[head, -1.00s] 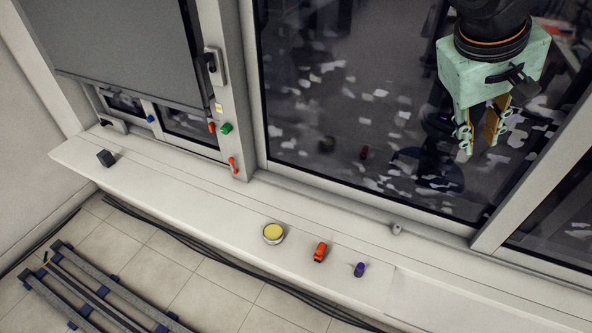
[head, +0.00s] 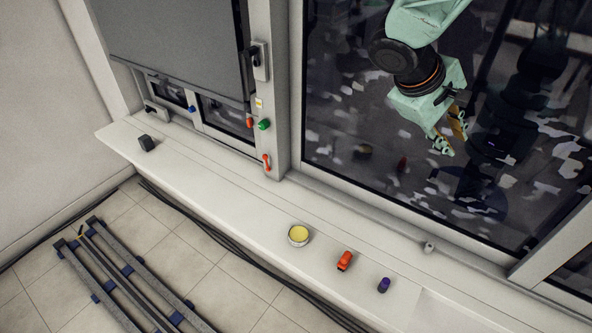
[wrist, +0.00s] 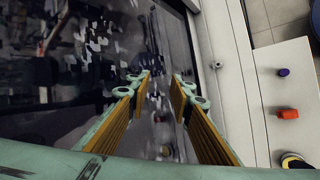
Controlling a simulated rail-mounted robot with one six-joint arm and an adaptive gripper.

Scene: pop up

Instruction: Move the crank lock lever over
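My gripper (head: 451,141) is open and empty, pointing down in front of the large dark window pane at the upper right. The wrist view shows a gap between its orange-padded fingers (wrist: 160,80). I cannot tell for sure which part is the crank lock lever. A small red lever (head: 267,163) sits low on the pale window post, left of and well apart from my gripper. A black handle on a plate (head: 257,58) is higher on the post. A small black lever (head: 155,109) is on the lower frame at the far left. None is touched.
On the white sill (head: 225,205) stand a black block (head: 147,143), a yellow-topped round tin (head: 298,236), a red item (head: 344,261) and a purple cylinder (head: 384,285). Red and green buttons (head: 264,124) are on the post. A small grey knob (head: 429,247) is on the frame.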

